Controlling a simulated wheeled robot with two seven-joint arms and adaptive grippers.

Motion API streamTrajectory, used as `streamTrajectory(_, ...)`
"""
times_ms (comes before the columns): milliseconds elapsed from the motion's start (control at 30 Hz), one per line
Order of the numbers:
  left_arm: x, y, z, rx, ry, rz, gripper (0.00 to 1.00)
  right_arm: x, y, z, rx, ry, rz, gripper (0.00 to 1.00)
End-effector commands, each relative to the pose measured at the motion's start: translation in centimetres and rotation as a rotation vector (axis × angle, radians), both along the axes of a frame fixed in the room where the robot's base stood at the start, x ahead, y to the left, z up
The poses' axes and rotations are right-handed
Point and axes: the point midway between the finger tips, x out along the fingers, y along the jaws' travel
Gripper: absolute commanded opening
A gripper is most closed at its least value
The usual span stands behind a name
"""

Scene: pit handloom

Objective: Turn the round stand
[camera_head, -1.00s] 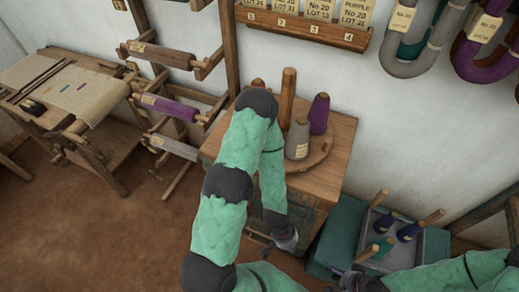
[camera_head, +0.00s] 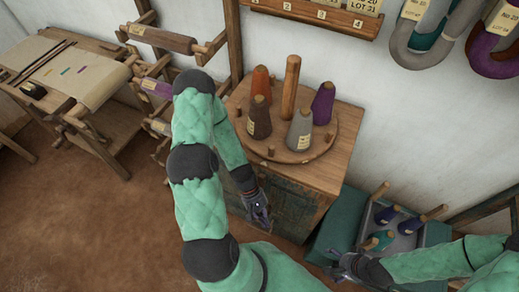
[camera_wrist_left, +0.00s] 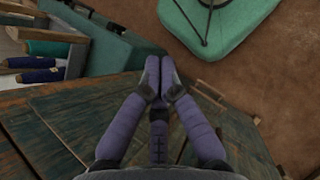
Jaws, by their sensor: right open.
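The round stand (camera_head: 285,152) is a wooden disc with small pegs near its rim and a tall central post (camera_head: 290,88). It sits on a wooden cabinet (camera_head: 337,165). Orange (camera_head: 261,80), brown (camera_head: 259,118), grey (camera_head: 300,130) and purple (camera_head: 322,104) cones stand on it. My left gripper (camera_head: 260,213) is in front of the cabinet, below its top and apart from the stand. In the left wrist view its fingertips (camera_wrist_left: 158,75) meet with nothing between them. My right gripper (camera_head: 338,266) is open at the lower right, near a teal box, away from the stand.
The teal box (camera_head: 342,222) with a tray of several blue and teal spools stands right of the cabinet. A rack with wound rollers (camera_head: 160,38) and a loom (camera_head: 95,85) are on the left. A ticketed shelf (camera_head: 315,18) and hanging yarn are on the wall.

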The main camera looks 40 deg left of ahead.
Motion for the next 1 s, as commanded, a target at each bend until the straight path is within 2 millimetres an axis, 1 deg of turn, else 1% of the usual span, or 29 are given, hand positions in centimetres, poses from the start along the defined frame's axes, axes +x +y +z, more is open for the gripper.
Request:
streamTrajectory(33, 0.2, 1.1, 0.7, -0.037, 0.039, 0.086, 0.0, 0.0, 0.0, 0.0, 0.0, 0.0, 0.0, 0.91)
streamTrajectory(167, 1.1, 3.3, 3.4, -0.172, 0.126, 0.297, 0.0, 0.0, 0.0, 0.0, 0.0, 0.0, 0.0, 0.91)
streamTrajectory(267, 2.1, 5.7, 5.9, -0.294, 0.168, 0.462, 0.0, 0.0, 0.0, 0.0, 0.0, 0.0, 0.0, 0.91)
streamTrajectory(367, 3.2, 8.8, 9.0, -0.428, 0.179, 0.627, 0.0, 0.0, 0.0, 0.0, 0.0, 0.0, 0.0, 0.91)
streamTrajectory(400, 3.6, 10.2, 10.3, -0.485, 0.176, 0.688, 0.0, 0.0, 0.0, 0.0, 0.0, 0.0, 0.0, 0.91)
streamTrajectory(467, 4.0, 12.6, 12.4, -0.57, 0.16, 0.777, 0.0, 0.0, 0.0, 0.0, 0.0, 0.0, 0.0, 0.91)
streamTrajectory(500, 4.2, 14.1, 13.9, -0.627, 0.145, 0.828, 0.0, 0.0, 0.0, 0.0, 0.0, 0.0, 0.0, 0.91)
streamTrajectory(600, 4.1, 17.7, 17.2, -0.746, 0.095, 0.928, 0.0, 0.0, 0.0, 0.0, 0.0, 0.0, 0.0, 0.91)
streamTrajectory(700, 3.7, 20.4, 19.8, -0.833, 0.046, 0.989, 0.0, 0.0, 0.0, 0.0, 0.0, 0.0, 0.0, 0.91)
streamTrajectory(833, 3.1, 22.4, 21.8, -0.897, 0.003, 1.025, 0.0, 0.0, 0.0, 0.0, 0.0, 0.0, 0.0, 0.91)
streamTrajectory(900, 3.1, 22.7, 22.3, -0.912, -0.007, 1.032, 0.0, 0.0, 0.0, 0.0, 0.0, 0.0, 0.0, 0.91)
streamTrajectory(1000, 3.4, 22.4, 22.4, -0.92, -0.009, 1.032, 0.0, 0.0, 0.0, -0.1, 0.0, 0.0, 0.0, 0.91)
